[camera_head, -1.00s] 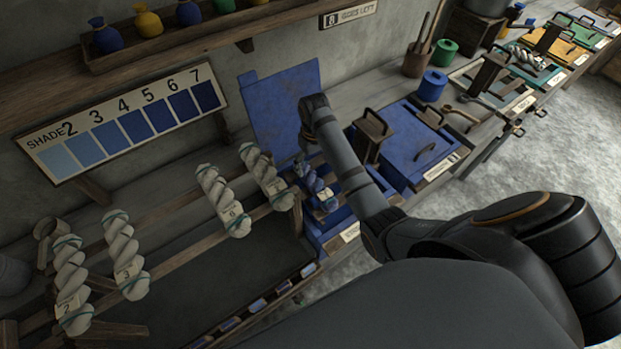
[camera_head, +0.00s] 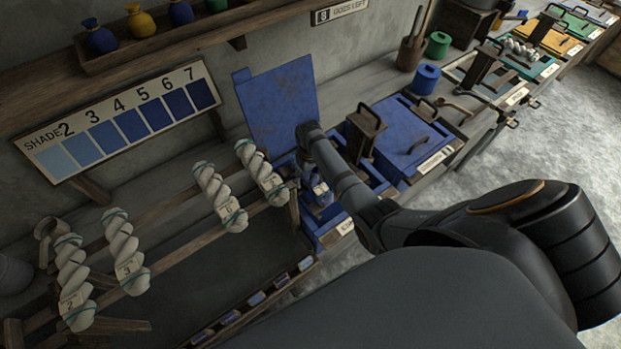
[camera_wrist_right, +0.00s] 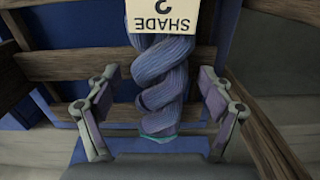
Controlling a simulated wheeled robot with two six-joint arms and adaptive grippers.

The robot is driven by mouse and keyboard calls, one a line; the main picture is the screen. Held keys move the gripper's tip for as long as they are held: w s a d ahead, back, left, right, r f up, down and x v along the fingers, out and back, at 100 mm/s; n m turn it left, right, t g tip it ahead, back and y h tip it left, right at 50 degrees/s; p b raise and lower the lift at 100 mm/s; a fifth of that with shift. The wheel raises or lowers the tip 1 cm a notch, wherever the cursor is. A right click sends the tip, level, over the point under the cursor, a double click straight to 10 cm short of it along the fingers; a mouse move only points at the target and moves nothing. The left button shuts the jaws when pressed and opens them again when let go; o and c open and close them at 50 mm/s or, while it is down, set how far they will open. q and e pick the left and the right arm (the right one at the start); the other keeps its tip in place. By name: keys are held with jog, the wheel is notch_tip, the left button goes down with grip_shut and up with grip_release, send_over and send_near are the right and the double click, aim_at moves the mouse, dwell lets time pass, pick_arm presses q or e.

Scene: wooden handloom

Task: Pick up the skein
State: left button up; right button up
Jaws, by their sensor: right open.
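My right gripper (camera_wrist_right: 158,85) is open, with one finger on each side of the skein and a visible gap on both sides. In the head view my right gripper (camera_head: 317,178) is down at the open blue vat, and mostly covers the skein there. My left gripper is not in view.
The vat's blue lid (camera_head: 279,103) stands raised behind. A closed blue vat (camera_head: 405,135) is to the right. Pale tagged skeins hang on wooden rails (camera_head: 165,245) at left. Wooden bars (camera_wrist_right: 60,66) cross behind the skein in the wrist view.

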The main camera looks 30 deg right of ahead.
aim_at(310, 176)
jog(key=c, duration=1.4)
jog(key=shift+o, duration=0.2)
jog(key=shift+r, duration=0.2)
jog(key=shift+r, duration=0.3)
jog(key=r, duration=0.2)
jog(key=shift+s+r, duration=0.25)
jog(key=shift+r, duration=0.15)
jog(key=s+r, duration=0.3)
jog(key=s+a+r, duration=0.1)
jog(key=s+r, duration=0.1)
jog(key=shift+s+r, duration=0.1)
jog(key=shift+r, duration=0.15)
jog(key=s+a+r+b, duration=0.1)
jog(key=s+r, duration=0.2)
jog(key=s, duration=0.5)
jog(key=shift+a+r, duration=0.15)
jog(key=shift+r, duration=0.15)
